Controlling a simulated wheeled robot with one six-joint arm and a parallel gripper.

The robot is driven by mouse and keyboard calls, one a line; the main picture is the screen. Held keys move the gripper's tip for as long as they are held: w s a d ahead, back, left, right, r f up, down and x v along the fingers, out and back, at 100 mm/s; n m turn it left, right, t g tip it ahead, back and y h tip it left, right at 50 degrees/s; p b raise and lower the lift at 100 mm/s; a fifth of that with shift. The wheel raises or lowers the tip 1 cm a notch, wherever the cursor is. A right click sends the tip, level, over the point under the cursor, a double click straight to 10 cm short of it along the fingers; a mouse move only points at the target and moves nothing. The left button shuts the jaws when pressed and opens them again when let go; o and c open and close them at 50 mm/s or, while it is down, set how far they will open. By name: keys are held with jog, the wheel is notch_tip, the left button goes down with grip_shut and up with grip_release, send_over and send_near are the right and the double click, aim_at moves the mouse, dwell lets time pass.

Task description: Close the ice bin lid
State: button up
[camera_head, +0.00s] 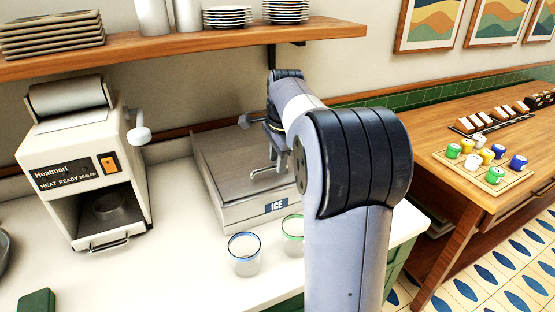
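The ice bin (246,219) is a pale box with a blue "ICE" label on its front, standing on the white counter. Its top (222,165) shows as a flat grey surface within a pale rim. I cannot tell how far its lid is open or shut, as my arm covers the right and back of the bin. My gripper (262,172) is over the bin's top, pointing down, partly hidden behind my arm. Its fingers are too small and overlapped to tell whether they are open or touching the bin.
Two glasses, one blue-rimmed (244,256) and one green-rimmed (292,236), stand close in front of the bin. A heat sealer (75,150) stands to the left. A wooden shelf (200,47) with plates and cups hangs above. A wooden table (450,195) is at right.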

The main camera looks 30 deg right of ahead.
jog(key=shift+f, duration=0.2)
grip_shut()
dwell(0.3)
